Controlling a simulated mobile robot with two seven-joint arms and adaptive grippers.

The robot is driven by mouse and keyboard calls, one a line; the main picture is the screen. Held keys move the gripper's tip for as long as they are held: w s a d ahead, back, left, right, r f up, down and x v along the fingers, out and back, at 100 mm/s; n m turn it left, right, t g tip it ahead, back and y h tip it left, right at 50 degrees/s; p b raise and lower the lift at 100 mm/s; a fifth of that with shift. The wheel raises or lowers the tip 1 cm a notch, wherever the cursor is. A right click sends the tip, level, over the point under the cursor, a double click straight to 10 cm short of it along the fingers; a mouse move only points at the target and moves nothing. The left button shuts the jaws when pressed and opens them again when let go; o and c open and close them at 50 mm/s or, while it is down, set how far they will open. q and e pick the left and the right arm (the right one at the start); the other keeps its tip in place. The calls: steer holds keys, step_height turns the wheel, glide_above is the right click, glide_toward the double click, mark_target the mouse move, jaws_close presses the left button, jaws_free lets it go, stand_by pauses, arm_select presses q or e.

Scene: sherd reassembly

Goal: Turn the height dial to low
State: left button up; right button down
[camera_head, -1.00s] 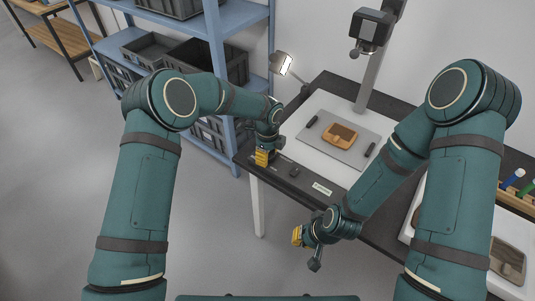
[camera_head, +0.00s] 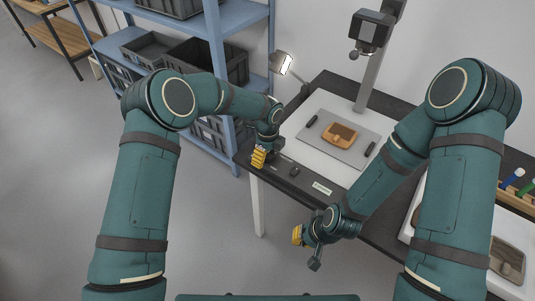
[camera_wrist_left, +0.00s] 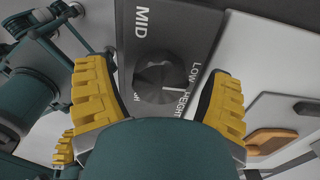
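The height dial (camera_wrist_left: 158,78) is a dark round knob on a dark panel (camera_wrist_left: 200,30) in the left wrist view. MID is printed to its upper left, LOW and HEIGHT to its right; a further label below is partly covered. Its pointer setting is hard to read. My left gripper (camera_wrist_left: 158,100) is open, its yellow fingers on either side of the dial with visible gaps; I cannot tell whether it touches. In the head view my left gripper (camera_head: 259,158) is at the table's front left corner and hides the dial. My right gripper (camera_head: 298,236) hangs before the table, its opening unclear.
A small black knob (camera_head: 294,171) sits on the table's front edge, right of my left gripper. A grey board (camera_head: 318,145) with an orange-brown piece (camera_head: 340,136) lies behind. A lamp (camera_head: 283,64) and blue shelf (camera_head: 216,40) stand nearby.

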arm_select(q)
steer(key=shift+r, duration=0.1)
step_height(320, 180, up, 12)
stand_by(0.6)
stand_by(0.4)
